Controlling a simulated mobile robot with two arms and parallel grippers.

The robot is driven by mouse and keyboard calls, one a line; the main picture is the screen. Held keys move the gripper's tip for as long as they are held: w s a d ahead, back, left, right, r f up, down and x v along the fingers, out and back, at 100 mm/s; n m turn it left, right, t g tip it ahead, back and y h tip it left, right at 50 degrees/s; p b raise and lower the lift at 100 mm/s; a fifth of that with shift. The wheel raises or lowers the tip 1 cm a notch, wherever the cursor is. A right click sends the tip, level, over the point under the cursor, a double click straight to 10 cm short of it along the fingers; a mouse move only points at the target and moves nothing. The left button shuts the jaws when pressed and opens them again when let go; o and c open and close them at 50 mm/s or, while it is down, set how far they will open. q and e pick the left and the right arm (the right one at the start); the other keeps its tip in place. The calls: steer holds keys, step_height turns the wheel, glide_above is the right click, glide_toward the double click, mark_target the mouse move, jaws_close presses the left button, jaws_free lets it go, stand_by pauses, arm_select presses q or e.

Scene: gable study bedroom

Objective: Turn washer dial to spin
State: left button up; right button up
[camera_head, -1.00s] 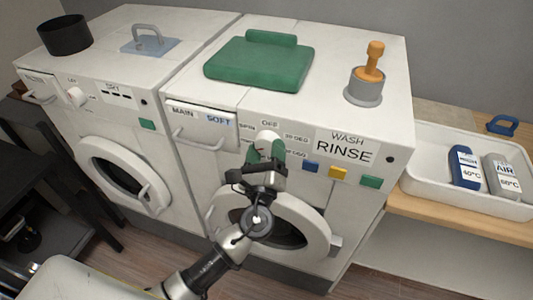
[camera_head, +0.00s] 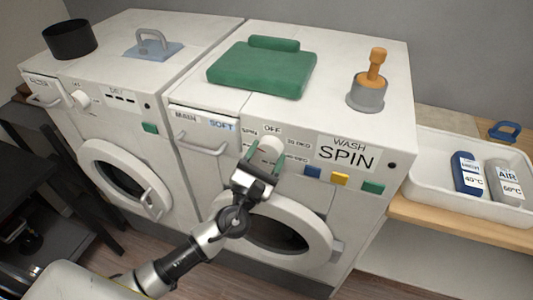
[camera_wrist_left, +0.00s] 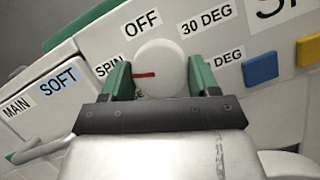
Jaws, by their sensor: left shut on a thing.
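The washer (camera_head: 385,190) is the right-hand white machine. Its round white dial (camera_head: 270,147) sits on the front panel with OFF, SPIN and 30 DEG labels around it. The display (camera_head: 346,155) reads WASH SPIN. In the left wrist view the dial (camera_wrist_left: 158,66) has a red mark pointing left, toward the SPIN label (camera_wrist_left: 108,68). My left gripper (camera_head: 265,155) has its green fingers on both sides of the dial and is shut on it. The fingers (camera_wrist_left: 160,78) also show in the left wrist view. The lower labels are partly hidden. My right gripper is not in view.
A second white machine (camera_head: 60,125) stands at the left. A folded green cloth (camera_head: 260,72) and a grey pot (camera_head: 366,95) with an orange-handled tool are on the washer top. A white tray (camera_head: 430,180) with bottles stands at the right.

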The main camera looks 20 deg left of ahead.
arm_select(q)
steer(key=shift+a+m+h, duration=0.1)
steer(key=shift+m+h, duration=0.5)
steer(key=shift+m, duration=0.6)
steer(key=shift+m+g+p, duration=0.3)
steer(key=o, duration=0.9)
steer(key=shift+w, duration=0.1)
steer(key=b+v, duration=0.4)
steer(key=v, duration=0.7)
steer(key=shift+w, duration=0.1)
